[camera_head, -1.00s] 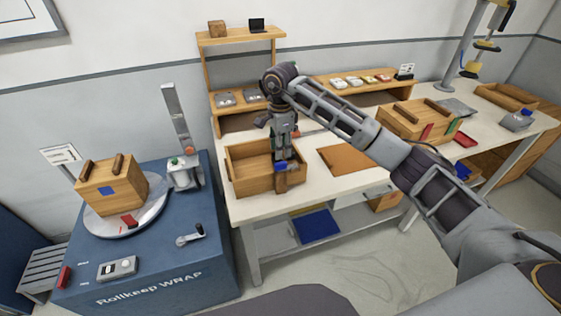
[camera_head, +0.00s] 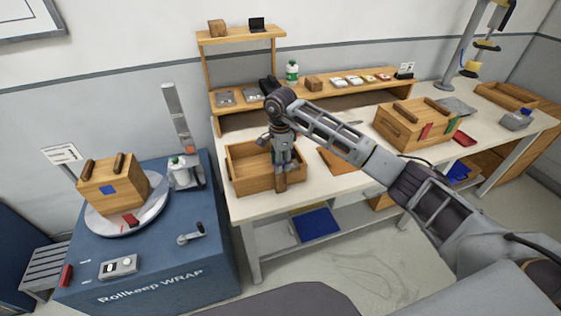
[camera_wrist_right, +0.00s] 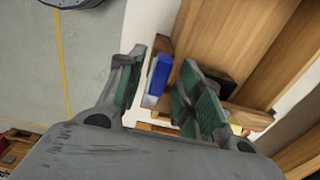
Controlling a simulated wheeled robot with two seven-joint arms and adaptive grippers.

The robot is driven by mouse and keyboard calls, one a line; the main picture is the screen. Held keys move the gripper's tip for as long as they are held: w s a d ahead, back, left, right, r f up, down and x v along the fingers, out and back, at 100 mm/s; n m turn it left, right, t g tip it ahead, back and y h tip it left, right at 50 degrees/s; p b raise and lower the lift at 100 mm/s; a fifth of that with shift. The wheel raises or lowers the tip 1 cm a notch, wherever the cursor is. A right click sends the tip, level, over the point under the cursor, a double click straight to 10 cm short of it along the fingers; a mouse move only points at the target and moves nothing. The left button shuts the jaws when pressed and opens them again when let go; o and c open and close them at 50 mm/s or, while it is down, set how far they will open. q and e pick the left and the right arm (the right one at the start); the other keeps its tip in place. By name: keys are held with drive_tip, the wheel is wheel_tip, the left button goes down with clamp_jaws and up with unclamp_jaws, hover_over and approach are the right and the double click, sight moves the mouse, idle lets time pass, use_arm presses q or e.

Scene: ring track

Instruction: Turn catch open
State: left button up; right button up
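An open wooden box (camera_head: 240,182) stands on the white workbench. A brown wooden piece (camera_head: 282,184) sticks down at its front edge; I take it for part of the catch, but cannot be sure. My right gripper (camera_head: 286,168) points down over that edge and hides what lies behind it. In the right wrist view, the gripper (camera_wrist_right: 160,95) has its two green-padded fingers apart. A blue block-like part (camera_wrist_right: 159,75) shows in the gap between them, nearer the left finger; contact cannot be told. My left gripper is not in view.
A closed wooden box (camera_head: 410,125) stands further right on the bench.

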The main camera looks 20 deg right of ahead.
clamp_jaws()
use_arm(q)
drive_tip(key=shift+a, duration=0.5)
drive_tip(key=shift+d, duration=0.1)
